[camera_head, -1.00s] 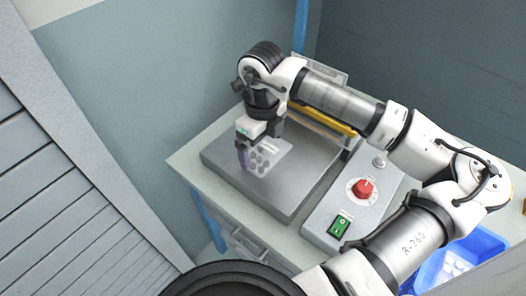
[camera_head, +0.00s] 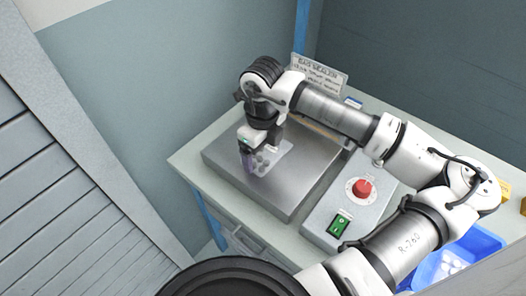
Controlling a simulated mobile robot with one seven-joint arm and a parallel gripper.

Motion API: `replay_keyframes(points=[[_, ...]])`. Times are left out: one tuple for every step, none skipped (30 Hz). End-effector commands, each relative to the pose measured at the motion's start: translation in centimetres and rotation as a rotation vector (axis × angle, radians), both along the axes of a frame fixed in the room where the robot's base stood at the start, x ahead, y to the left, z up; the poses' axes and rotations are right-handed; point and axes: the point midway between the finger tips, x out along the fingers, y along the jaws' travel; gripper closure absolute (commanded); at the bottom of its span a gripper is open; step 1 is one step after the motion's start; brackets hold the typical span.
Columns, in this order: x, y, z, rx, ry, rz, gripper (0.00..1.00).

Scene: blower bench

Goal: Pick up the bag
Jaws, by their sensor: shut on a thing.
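A small clear bag (camera_head: 272,156) with several pale round items shows over the grey metal plate of the bench machine (camera_head: 290,190), left of centre. My gripper (camera_head: 246,162) points down at the bag's left edge, shut on it. The fingertips are small and partly blurred. I cannot tell whether the bag touches the plate or hangs just above it.
A control box with a red knob (camera_head: 363,188) and a green switch (camera_head: 339,226) stands right of the plate. A blue bin (camera_head: 478,246) with pale items is at lower right. A sign (camera_head: 320,76) stands at the back. A slatted panel (camera_head: 60,200) fills the left.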

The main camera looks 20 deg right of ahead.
Motion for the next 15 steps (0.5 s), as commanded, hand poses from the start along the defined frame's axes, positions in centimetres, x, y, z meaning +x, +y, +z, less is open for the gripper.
replay_keyframes(points=[[0.0,0.0,0.1,-0.001,-0.001,0.000,0.42],[0.0,0.0,0.2,-0.001,-0.001,0.000,0.42],[0.0,0.0,0.5,-0.001,-0.001,-0.001,0.42],[0.1,0.0,0.7,-0.001,-0.002,-0.001,0.42],[0.1,-0.1,0.9,-0.002,-0.002,-0.001,0.42],[0.1,-0.1,1.3,-0.002,-0.002,-0.001,0.42],[0.1,-0.1,1.7,-0.002,-0.002,-0.001,0.42],[0.1,-0.1,2.2,-0.004,-0.003,-0.001,0.42],[0.1,0.0,2.9,-0.003,-0.002,0.000,0.42],[0.1,-0.1,3.5,-0.004,-0.004,-0.001,0.42],[0.1,-0.1,4.1,-0.004,-0.004,-0.001,0.42],[0.1,-0.1,5.1,-0.004,-0.004,-0.001,0.42],[0.1,0.0,5.9,-0.005,-0.005,0.000,0.42],[0.1,-0.1,6.8,-0.005,-0.005,-0.002,0.42],[0.1,-0.1,8.0,-0.005,-0.005,-0.002,0.42]])
